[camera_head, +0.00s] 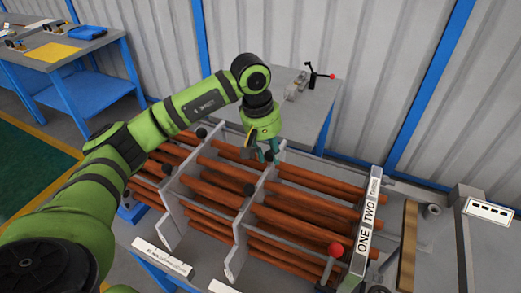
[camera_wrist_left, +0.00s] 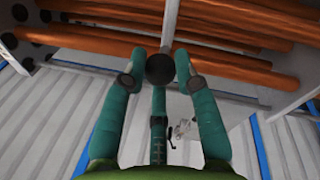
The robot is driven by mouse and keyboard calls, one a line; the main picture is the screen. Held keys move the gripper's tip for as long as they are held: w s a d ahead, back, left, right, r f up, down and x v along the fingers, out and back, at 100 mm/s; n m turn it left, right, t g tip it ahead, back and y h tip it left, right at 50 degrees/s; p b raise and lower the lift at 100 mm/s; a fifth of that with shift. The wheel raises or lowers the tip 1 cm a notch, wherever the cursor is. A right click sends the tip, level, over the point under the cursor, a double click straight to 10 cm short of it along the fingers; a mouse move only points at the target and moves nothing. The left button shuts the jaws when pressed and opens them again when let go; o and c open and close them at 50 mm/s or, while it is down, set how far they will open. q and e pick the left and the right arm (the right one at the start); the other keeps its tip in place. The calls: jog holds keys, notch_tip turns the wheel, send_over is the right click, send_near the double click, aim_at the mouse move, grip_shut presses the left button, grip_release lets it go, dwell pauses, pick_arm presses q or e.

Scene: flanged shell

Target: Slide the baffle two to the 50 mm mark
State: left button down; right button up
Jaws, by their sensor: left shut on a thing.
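Two upright grey baffle plates stand across the copper-coloured tubes (camera_head: 310,220): a left one (camera_head: 172,235) and a middle one (camera_head: 237,252). Each carries black knobs. A plate at the right end (camera_head: 359,262) reads ONE, TWO, THREE; I cannot read a number on the baffles themselves. My left gripper (camera_head: 271,152) points down at the far end of the middle baffle. In the left wrist view its teal fingers (camera_wrist_left: 166,58) are shut on a black knob (camera_wrist_left: 160,69), one on each side. My right gripper is not in view.
A red-knobbed lever (camera_head: 335,250) stands near the right end plate. White label strips (camera_head: 162,258) lie along the front edge. A grey side table (camera_head: 312,112) with a small clamp stands behind. A blue-legged bench (camera_head: 75,62) is at the far left.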

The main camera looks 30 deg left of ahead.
pick_arm(q)
jog(key=d, duration=0.3)
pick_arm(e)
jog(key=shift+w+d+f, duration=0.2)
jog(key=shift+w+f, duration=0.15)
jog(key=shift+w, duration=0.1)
pick_arm(q)
jog(key=c, duration=0.9)
grip_release()
jog(key=shift+a, duration=0.1)
jog(key=shift+c, duration=0.2)
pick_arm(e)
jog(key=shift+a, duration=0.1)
pick_arm(q)
notch_tip(320, 180, up, 12)
jog(key=s+a, duration=0.1)
jog(key=a, duration=0.1)
jog(key=shift+s+f, duration=0.15)
